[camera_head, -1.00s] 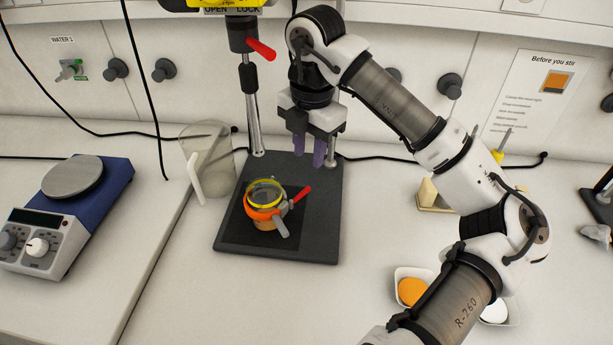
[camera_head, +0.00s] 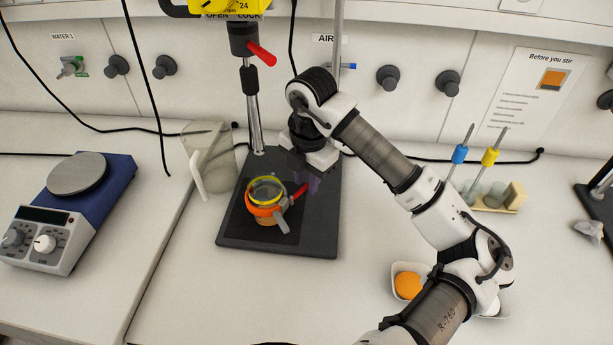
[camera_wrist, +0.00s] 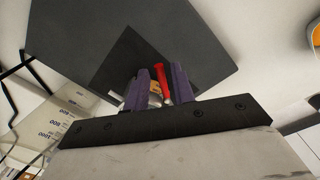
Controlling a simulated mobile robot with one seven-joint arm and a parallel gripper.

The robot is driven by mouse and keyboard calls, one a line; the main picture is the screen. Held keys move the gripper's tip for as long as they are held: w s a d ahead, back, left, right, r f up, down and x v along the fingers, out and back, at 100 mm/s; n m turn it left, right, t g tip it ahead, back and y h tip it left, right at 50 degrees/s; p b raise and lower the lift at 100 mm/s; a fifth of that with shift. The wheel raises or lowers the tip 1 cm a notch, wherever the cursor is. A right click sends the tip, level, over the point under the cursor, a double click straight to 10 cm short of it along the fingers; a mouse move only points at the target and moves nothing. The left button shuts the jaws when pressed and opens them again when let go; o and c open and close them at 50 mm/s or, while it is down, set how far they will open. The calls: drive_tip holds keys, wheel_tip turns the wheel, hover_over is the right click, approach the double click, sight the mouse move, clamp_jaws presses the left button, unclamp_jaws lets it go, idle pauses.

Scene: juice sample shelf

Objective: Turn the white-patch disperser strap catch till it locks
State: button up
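A glass beaker with a yellow rim (camera_head: 266,189) stands on the dark stand base (camera_head: 235,236), with an orange strap (camera_head: 262,211) around it. A red lever (camera_head: 299,191) and a grey handle (camera_head: 281,222) stick out from the strap's right side. My gripper (camera_head: 313,184) is just right of the red lever, pointing down. In the wrist view, its purple fingers (camera_wrist: 161,84) are apart, with the red lever (camera_wrist: 160,72) showing between them. I cannot tell whether they touch it. Another red lever (camera_head: 262,53) is on the stand's upper clamp, under an OPEN/LOCK label. I see no clear white patch.
A clear jug (camera_head: 214,160) stands close left of the base. A blue hotplate (camera_head: 105,182) is at the left. A white tray (camera_head: 396,283) with orange and white contents lies right, partly behind my arm. A rack (camera_head: 500,201) stands back right. The front middle is free.

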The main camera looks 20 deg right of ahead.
clamp_jaws()
drive_tip(key=shift+b, duration=0.35)
drive_tip(key=n+b, duration=0.1)
drive_tip(key=b, duration=0.2)
drive_tip(key=shift+w+a+f+n, duration=0.2)
drive_tip(key=shift+w+f+n, duration=0.1)
drive_tip(key=shift+n, duration=0.1)
drive_tip(key=n+b, duration=0.1)
drive_tip(key=b, duration=0.1)
drive_tip(key=a+n+b, duration=0.1)
drive_tip(key=shift+w+r+n+b, duration=0.1)
drive_tip(key=shift+w+n+b, duration=0.3)
drive_tip(key=shift+w+a+r+n+b, duration=0.1)
drive_tip(key=shift+a+n+b, duration=0.1)
drive_tip(key=shift+n+b, duration=0.4)
drive_tip(key=shift+w+a+r+n+b, duration=0.1)
drive_tip(key=shift+a+n+b, duration=0.1)
drive_tip(key=shift+n+b, duration=0.4)
